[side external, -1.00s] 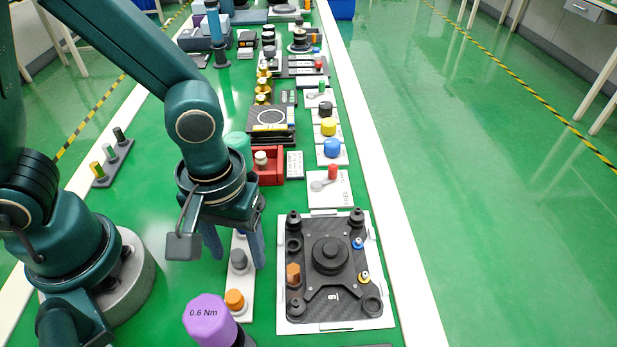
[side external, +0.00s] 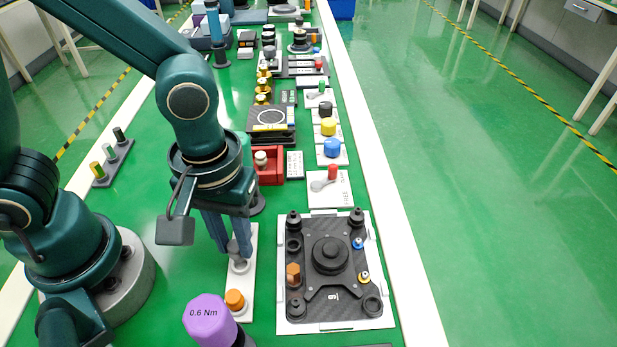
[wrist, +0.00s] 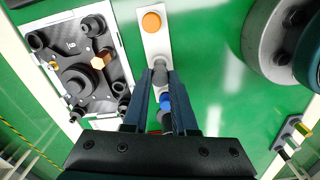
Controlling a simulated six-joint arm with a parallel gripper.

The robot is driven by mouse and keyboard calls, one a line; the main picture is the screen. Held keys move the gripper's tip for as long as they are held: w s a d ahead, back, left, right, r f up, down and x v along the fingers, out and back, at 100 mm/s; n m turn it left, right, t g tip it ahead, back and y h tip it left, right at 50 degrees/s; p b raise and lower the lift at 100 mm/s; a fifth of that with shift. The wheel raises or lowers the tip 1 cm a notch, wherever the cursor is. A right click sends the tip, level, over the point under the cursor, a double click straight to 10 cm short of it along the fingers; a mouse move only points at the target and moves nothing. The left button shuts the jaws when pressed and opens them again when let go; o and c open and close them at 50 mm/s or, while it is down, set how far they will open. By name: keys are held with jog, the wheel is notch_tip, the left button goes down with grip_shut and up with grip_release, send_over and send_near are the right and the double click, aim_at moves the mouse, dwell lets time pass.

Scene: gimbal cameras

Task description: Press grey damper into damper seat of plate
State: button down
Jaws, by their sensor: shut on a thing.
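The grey damper (side external: 238,246) is between the fingertips of my gripper (side external: 234,250), which is shut on it. It sits a little above the white strip (side external: 245,285), over a pale round spot. In the wrist view the damper (wrist: 160,72) shows at the fingertips, partly covered by the fingers. The dark plate (side external: 345,292) lies to the right in a white tray (side external: 310,326). Black dampers stand at three of its corners. An open black ring, seemingly the damper seat (side external: 372,305), is at its near right corner; it also shows in the wrist view (wrist: 37,40).
An orange damper (side external: 235,300) stands on the strip nearer the camera. A purple 0.6 Nm knob (side external: 208,318) rises in front. An orange hex part (side external: 293,274) stands on the plate's left side. A red box (side external: 268,166) and a switch card (side external: 330,188) lie behind.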

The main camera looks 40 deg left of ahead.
jog(key=shift+w+a+r, duration=0.1)
jog(key=shift+a+r, duration=0.1)
jog(key=shift+r, duration=0.4)
jog(key=shift+w+a+r, duration=0.1)
jog(key=shift+a+r, duration=0.1)
jog(key=shift+r, duration=0.4)
jog(key=w+a+r, duration=0.1)
jog(key=a+r, duration=0.5)
jog(key=a, duration=0.4)
jog(key=w+a+r, duration=0.2)
jog(key=w+r, duration=0.7)
jog(key=w, duration=0.2)
jog(key=w+d+f+m, duration=0.1)
jog(key=d+f+m, duration=0.25)
jog(key=d, duration=0.65)
jog(key=w+d+f+m, duration=0.25)
jog(key=d+m, duration=0.25)
jog(key=d, duration=0.5)
jog(key=s+d+f+m, duration=0.3)
jog(key=s+d+f, duration=0.2)
jog(key=s+d, duration=0.3)
jog(key=shift+s+d+f, duration=0.15)
jog(key=shift+d+f, duration=0.1)
jog(key=shift+d, duration=0.9)
jog(key=shift+m, duration=0.25)
jog(key=shift+f, duration=2.9)
